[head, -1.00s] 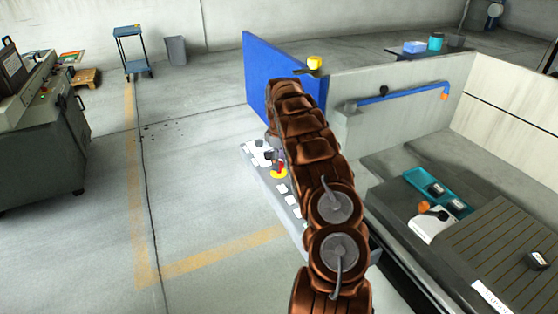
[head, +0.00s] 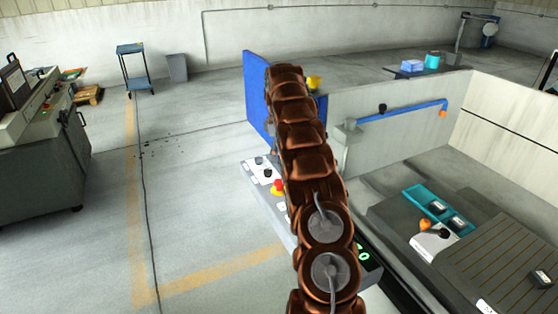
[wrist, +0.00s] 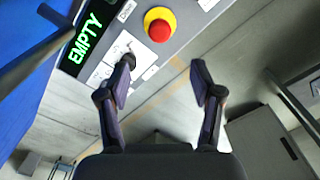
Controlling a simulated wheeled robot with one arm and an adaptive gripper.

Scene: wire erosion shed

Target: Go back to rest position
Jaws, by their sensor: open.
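My gripper (wrist: 163,68) is open in the wrist view, with two dark fingers spread apart and nothing between them. Beyond it is a grey control panel (wrist: 187,22) with a red stop button on a yellow base (wrist: 159,27). The panel's black display (wrist: 84,42) reads "EMPTY" in green. The left fingertip overlaps the white keys in the picture; whether it touches them I cannot tell. In the head view my brown arm reaches forward over the panel (head: 262,190), and the gripper is hidden behind it.
A blue panel (head: 256,95) and a pale tank wall (head: 395,135) stand close to my arm. Right is a tank with a teal tray (head: 417,194) and a slatted plate (head: 510,255). A grey machine (head: 40,165) stands far left.

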